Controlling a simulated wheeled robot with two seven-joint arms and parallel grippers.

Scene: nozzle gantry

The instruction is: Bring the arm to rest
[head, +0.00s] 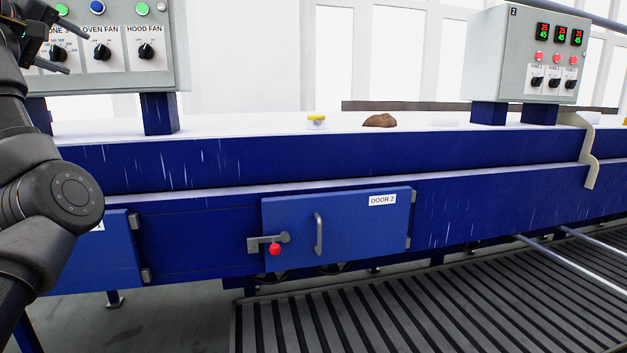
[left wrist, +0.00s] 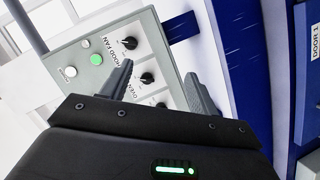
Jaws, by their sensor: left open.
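My left arm (head: 45,200) comes in along the left edge of the head view. Its gripper (head: 62,42) is at the upper left, in front of the grey control panel (head: 122,70) with the oven fan and hood fan knobs. In the left wrist view the two fingers of the gripper (left wrist: 158,70) stand apart with nothing between them. The same panel (left wrist: 98,62) lies beyond them, its knobs partly hidden by a finger. I cannot tell whether the fingers touch the panel. My right gripper is not in view.
A long blue oven (head: 340,155) runs across, with door 2 (head: 350,232) shut. A yellow-topped jar (head: 317,123) and a brown lump (head: 380,121) sit on top. A second control box (head: 525,60) stands at right. A slatted grey platform (head: 430,315) lies in front.

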